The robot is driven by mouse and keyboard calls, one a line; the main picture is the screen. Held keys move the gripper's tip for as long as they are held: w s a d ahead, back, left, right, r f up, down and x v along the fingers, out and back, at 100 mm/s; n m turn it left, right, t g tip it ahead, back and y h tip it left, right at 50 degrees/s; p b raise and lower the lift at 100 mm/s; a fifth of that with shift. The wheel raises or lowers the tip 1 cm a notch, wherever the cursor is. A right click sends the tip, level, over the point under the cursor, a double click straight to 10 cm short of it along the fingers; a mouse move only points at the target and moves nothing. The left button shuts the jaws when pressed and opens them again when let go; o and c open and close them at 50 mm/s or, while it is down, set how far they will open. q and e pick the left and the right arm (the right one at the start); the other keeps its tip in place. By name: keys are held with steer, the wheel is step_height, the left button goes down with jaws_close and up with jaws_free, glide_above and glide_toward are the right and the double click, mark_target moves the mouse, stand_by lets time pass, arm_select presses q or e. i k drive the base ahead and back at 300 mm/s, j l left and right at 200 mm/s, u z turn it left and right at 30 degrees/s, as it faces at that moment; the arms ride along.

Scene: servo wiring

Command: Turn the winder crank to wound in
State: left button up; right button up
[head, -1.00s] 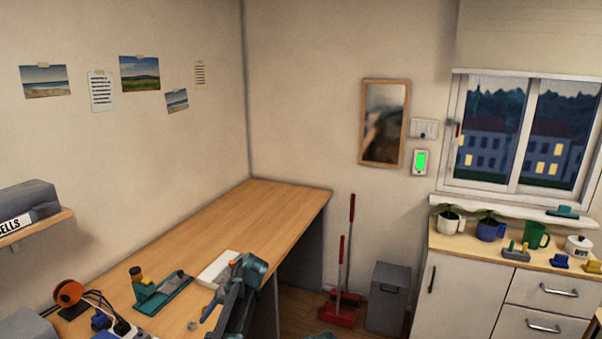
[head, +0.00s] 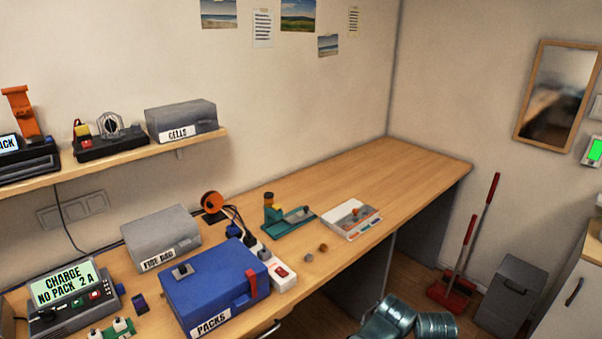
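An orange round reel (head: 211,202) on a dark base stands at the back of the workbench against the wall. It looks like the winder, with dark cable running from it toward a white power strip (head: 283,275). Its crank is too small to make out, so I cannot tell its position. A teal device (head: 288,222) with an orange-topped post stands to its right. Neither of my grippers is in view; only teal links of one of my arms show at the bottom right.
A blue box labelled PACKS (head: 213,290) and a grey box (head: 161,239) stand left of the strip. A charger (head: 75,300) is at front left. A white tray (head: 350,219) sits right of the teal device. The bench's far right is clear. A shelf (head: 150,160) overhangs the left side.

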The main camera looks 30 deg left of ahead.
mark_target(212, 201)
steer(key=i+l, duration=0.15)
steer(key=i, duration=0.3)
steer(key=i+l+u, duration=0.1)
steer(key=i, duration=0.35)
steer(key=i+l, duration=0.25)
steer(key=i, duration=0.15)
steer(key=u, duration=1.1)
